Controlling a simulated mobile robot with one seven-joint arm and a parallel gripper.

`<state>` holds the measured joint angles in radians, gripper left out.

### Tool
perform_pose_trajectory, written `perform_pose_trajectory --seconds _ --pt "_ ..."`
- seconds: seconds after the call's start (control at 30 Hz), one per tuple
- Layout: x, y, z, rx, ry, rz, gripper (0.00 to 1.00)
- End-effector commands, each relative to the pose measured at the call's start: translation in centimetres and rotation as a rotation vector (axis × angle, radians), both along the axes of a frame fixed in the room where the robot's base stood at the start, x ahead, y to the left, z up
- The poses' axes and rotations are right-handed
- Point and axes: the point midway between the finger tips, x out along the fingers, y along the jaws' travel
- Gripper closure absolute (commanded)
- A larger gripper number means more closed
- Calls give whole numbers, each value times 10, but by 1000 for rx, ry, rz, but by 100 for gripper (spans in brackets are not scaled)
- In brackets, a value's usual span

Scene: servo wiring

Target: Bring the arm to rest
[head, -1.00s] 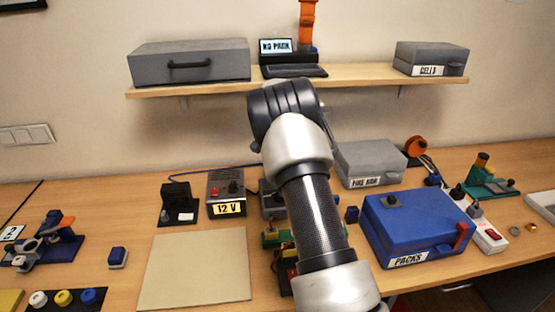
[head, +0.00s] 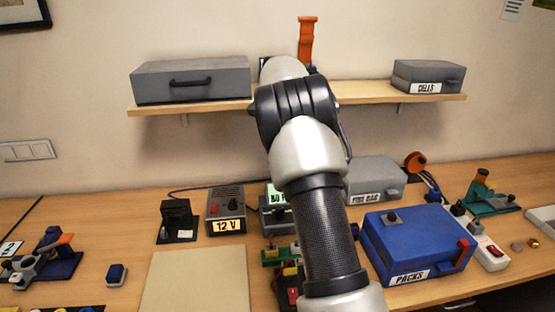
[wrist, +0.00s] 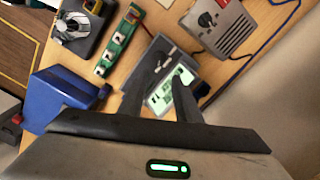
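My arm (head: 335,225) rises through the middle of the head view, bent at a dark joint in front of the shelf. My gripper is hidden behind it there. In the wrist view my gripper (wrist: 166,78) shows two dark fingers apart, with nothing held between them. Beyond the fingers is a grey device with a lit green screen (wrist: 172,90), which also shows on the bench in the head view (head: 277,208). I cannot tell the exact distance between fingertips and device.
A blue PACKS case (head: 415,245) and a grey fire box (head: 375,180) stand right of my arm. A 12 V supply (head: 225,207) and a pale mat (head: 193,280) are left. The shelf (head: 215,103) holds a grey case and a CELLS box (head: 428,75).

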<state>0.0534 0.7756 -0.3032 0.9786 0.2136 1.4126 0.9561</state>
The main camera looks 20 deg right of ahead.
Motion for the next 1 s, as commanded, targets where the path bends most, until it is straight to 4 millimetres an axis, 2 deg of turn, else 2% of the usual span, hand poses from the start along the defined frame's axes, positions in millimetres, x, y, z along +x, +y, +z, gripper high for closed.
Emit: perform_pose_trajectory --seconds 0.3,0.37,0.47,0.57,0.7,0.83,1.0 --pt "-1 0 2 1 -3 3 70" --pt "-4 2 8 4 -10 14 70" --pt "-18 8 33 13 -42 67 70" --pt "-46 19 68 21 -92 161 70" --pt "-98 41 110 17 -172 339 70" --pt "-152 63 135 -8 -242 516 70" --pt "-227 92 146 -74 -324 757 70"
